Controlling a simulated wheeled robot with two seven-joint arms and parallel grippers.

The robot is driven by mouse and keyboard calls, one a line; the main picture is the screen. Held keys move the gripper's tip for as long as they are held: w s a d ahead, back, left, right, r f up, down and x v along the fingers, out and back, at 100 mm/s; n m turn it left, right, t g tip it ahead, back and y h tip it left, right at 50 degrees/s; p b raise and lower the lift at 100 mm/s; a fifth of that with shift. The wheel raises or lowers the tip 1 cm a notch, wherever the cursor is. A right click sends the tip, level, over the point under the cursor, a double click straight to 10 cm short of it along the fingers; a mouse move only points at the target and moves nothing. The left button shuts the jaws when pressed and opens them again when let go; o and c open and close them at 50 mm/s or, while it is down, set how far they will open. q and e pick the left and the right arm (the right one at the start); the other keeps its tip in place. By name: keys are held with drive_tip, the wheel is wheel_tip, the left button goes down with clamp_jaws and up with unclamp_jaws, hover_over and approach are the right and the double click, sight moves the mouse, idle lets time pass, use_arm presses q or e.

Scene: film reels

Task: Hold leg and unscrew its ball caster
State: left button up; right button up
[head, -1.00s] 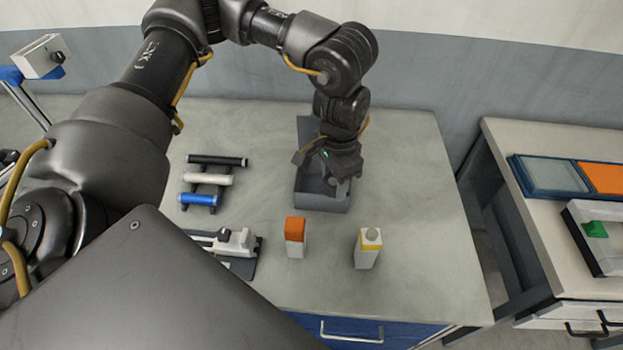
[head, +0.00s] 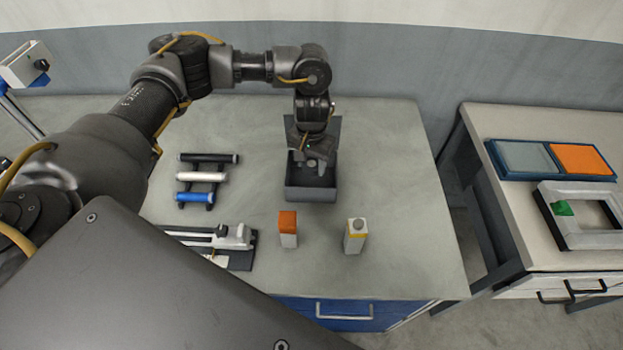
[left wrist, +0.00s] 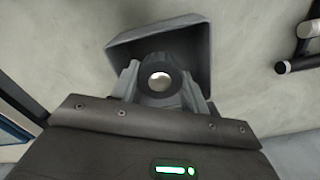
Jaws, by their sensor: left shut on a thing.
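My left gripper (head: 311,165) points down at the open dark grey bin (head: 312,194) on the table. In the left wrist view its two fingers (left wrist: 160,88) are shut on a small round dark piece (left wrist: 148,88) with a shiny pale round centre, which looks like a ball caster. The grey bin (left wrist: 196,38) lies beyond the fingers in that view. I cannot make out a leg in either view. My right gripper is not in view.
A rack with a black roller (head: 208,158), a white roller (head: 202,177) and a blue roller (head: 195,197) stands left. An orange-topped block (head: 288,230) and a yellow-banded block (head: 355,236) stand in front. A black-and-white device (head: 235,240) sits front left. The table's right side is clear.

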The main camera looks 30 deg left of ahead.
use_arm(q)
drive_tip(key=shift+s+f, duration=0.1)
drive_tip(key=shift+f, duration=0.25)
hover_over(312, 186)
drive_tip(key=s, duration=0.2)
drive_tip(key=f, duration=0.5)
drive_tip(key=shift+w+d+f, duration=0.1)
drive_tip(key=shift+w+d, duration=0.05)
drive_tip(key=shift+d, duration=0.2)
drive_tip(key=shift+f+b, duration=0.6)
drive_tip(key=shift+f, duration=1.5)
drive_tip(key=shift+f, duration=0.15)
drive_tip(key=o, duration=1.1)
wheel_tip(312, 186, up, 12)
drive_tip(key=shift+r+p, duration=0.2)
drive_tip(key=shift+p, duration=0.25)
